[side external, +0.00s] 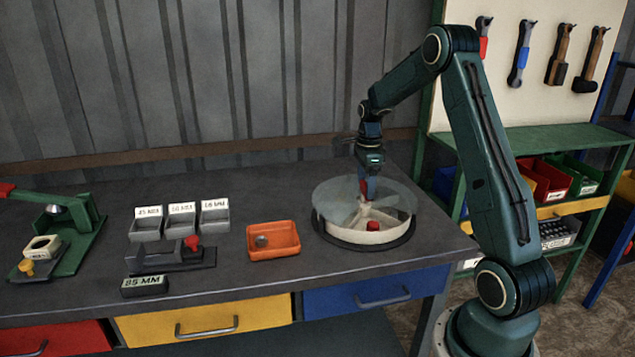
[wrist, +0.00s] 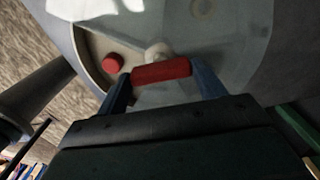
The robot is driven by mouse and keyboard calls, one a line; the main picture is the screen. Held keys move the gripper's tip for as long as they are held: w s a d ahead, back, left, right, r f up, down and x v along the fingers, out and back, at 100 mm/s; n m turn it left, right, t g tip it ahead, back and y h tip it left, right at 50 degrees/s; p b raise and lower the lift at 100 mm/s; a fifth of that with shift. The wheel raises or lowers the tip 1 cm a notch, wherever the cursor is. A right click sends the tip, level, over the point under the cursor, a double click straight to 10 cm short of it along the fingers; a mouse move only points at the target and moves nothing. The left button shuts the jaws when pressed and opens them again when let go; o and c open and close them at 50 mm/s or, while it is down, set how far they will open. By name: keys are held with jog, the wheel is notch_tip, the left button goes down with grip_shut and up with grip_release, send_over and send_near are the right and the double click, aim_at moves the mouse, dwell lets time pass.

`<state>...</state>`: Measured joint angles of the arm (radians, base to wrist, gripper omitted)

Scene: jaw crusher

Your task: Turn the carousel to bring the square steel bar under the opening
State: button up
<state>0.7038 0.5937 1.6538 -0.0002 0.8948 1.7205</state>
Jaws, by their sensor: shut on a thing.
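The carousel (side external: 388,236) is a round cream tray with divider walls under a clear disc cover (side external: 335,196), on the right of the bench. It also shows in the wrist view (wrist: 93,45). My gripper (side external: 366,192) reaches down over its middle. In the wrist view, my gripper (wrist: 160,74) is shut on a red handle (wrist: 161,73), which it spans from end to end. A round red piece (side external: 372,226) lies in a front compartment; it also shows in the wrist view (wrist: 112,64). I cannot make out the square steel bar.
An orange tray (side external: 273,252) with a small round grey piece stands left of the carousel. Further left are three labelled grey bins (side external: 181,222), a dark fixture with a red knob (side external: 172,257), an "85 MM" block (side external: 145,286) and a green press (side external: 70,235).

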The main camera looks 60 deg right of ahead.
jog(key=shift+d+r+m, duration=0.1)
jog(key=shift+m, duration=6.7)
jog(key=o, duration=1.4)
jog(key=shift+r, duration=0.1)
notch_tip(320, 180, up, 14)
jog(key=shift+f, duration=0.2)
